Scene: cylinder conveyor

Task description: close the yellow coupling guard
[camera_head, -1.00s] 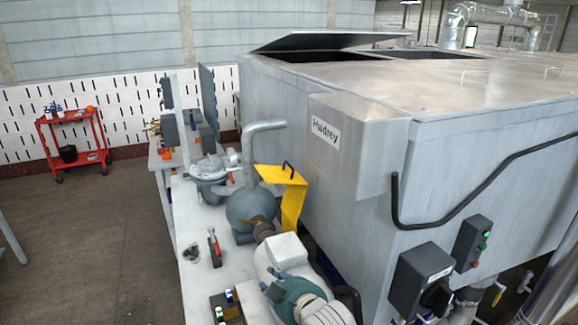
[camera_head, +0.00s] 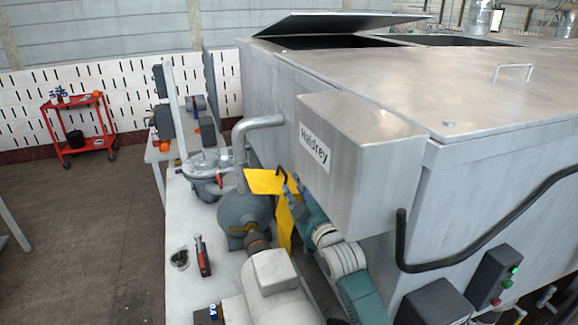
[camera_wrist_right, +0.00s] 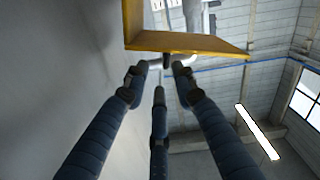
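The yellow coupling guard (camera_head: 262,182) stands raised beside the pump, and the brown coupling (camera_head: 257,241) between pump and motor is uncovered. My right gripper (camera_head: 288,186) is at the right side of the guard, close to its upper part and partly overlapping it. In the right wrist view the guard (camera_wrist_right: 185,42) crosses the top, with a small dark handle on its lower edge. The fingers of the right gripper (camera_wrist_right: 160,72) are spread, with the handle just beyond and between their tips; contact cannot be told. My left gripper is out of view.
The large grey Haldrey machine housing (camera_head: 365,150) stands close on the right of my arm. The grey pump (camera_head: 243,210) and pale motor (camera_head: 278,280) sit on a white bench (camera_head: 195,250) with a red-handled tool (camera_head: 203,258). A red trolley (camera_head: 78,125) stands far left.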

